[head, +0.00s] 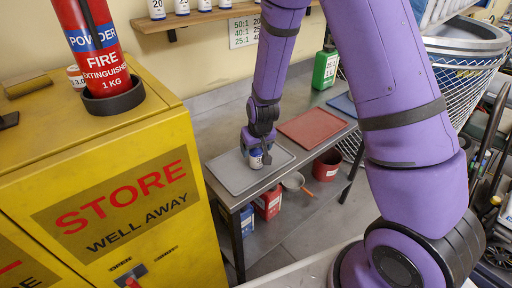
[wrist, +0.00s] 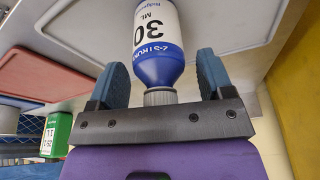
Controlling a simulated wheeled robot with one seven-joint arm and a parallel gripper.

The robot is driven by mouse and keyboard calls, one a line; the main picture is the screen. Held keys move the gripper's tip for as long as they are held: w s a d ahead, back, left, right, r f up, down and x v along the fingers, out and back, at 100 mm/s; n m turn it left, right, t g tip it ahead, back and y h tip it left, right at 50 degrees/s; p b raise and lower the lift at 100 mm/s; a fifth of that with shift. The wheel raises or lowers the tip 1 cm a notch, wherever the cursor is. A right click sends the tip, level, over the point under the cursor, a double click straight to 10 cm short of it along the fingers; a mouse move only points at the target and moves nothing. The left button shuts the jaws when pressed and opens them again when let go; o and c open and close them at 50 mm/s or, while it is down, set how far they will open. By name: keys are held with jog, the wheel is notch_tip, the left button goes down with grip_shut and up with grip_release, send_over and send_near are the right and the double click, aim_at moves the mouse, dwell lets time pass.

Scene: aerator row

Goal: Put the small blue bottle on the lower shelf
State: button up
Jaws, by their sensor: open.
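The small blue bottle (head: 256,159), with a white label reading 30 ML, stands on a grey tray (head: 232,177) on the bench. In the wrist view the bottle (wrist: 158,45) points its grey cap toward my gripper's palm. My gripper (head: 258,152) is at the bottle, and in the wrist view my gripper (wrist: 160,72) is open, one finger on each side of it. Gaps show between both fingers and the bottle. The lower shelf (head: 290,222) is the surface under the bench.
A red tray (head: 311,127), a blue tray (head: 343,104) and a green bottle (head: 325,68) are on the bench. A yellow cabinet (head: 100,150) stands at left.

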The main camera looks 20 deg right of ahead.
jog(key=v, duration=1.2)
jog(key=shift+r, duration=0.25)
